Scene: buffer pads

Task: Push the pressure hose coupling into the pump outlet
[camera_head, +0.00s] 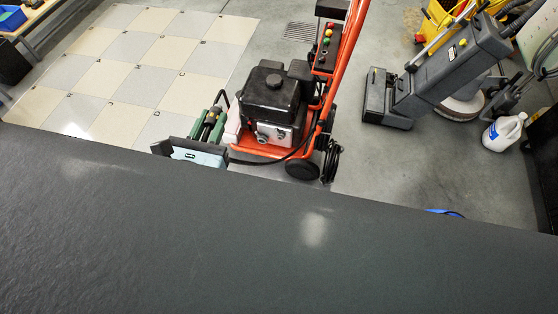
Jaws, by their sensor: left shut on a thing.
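The pressure washer stands on the floor at the upper middle, with a black engine (272,95), an orange frame and a silver pump part (274,134) low at its front. A black hose (262,161) runs low along the washer's front. The pump outlet cannot be made out, nor whether the coupling touches it. My right gripper is not in view.
A dark surface fills the lower half and hides what lies below. A grey floor scrubber (450,75), a white jug (503,132) and a yellow bucket (440,18) stand at right. Checkered floor tiles (140,85) lie clear at left. Coiled black cable (331,160) hangs by the washer's wheel.

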